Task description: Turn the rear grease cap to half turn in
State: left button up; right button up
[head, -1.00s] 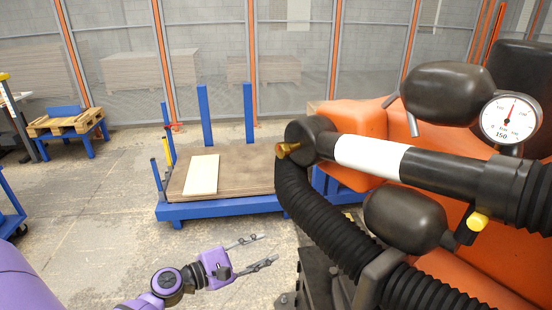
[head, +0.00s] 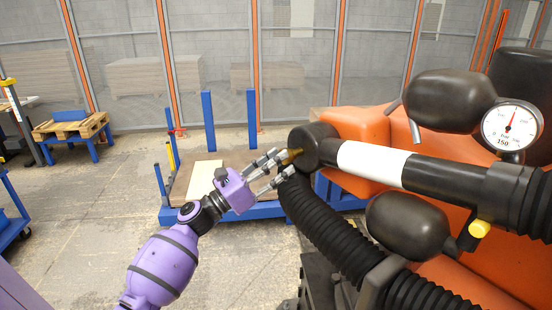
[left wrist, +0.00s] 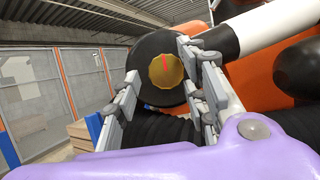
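The brass grease cap (head: 293,154) sticks out of the end face of a black cylinder (head: 314,148) on the orange machine. In the left wrist view the cap (left wrist: 167,71) faces me as a round gold disc with a red mark pointing up, slightly left. My left gripper (head: 282,161) is open, its two fingers pointing at the cap. In the left wrist view its fingers (left wrist: 158,66) lie to either side of the cap, with gaps visible; contact cannot be made out. A yellow cap (head: 480,228) sits lower right on the machine. My right gripper is not in view.
A black ribbed hose (head: 330,235) hangs close below the cylinder. A dial gauge (head: 511,127) is at the right. Behind my left gripper stands a blue cart (head: 222,212) with a pale board (head: 204,176). Open floor lies to the left.

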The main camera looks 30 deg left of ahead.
pick_arm(q)
jog(key=shift+w+d+r, duration=0.1)
jog(key=shift+w+d, duration=0.05)
jog(key=shift+w, duration=0.15)
jog(key=shift+c, duration=0.9)
jog(key=shift+r, duration=0.1)
jog(key=c, duration=0.8)
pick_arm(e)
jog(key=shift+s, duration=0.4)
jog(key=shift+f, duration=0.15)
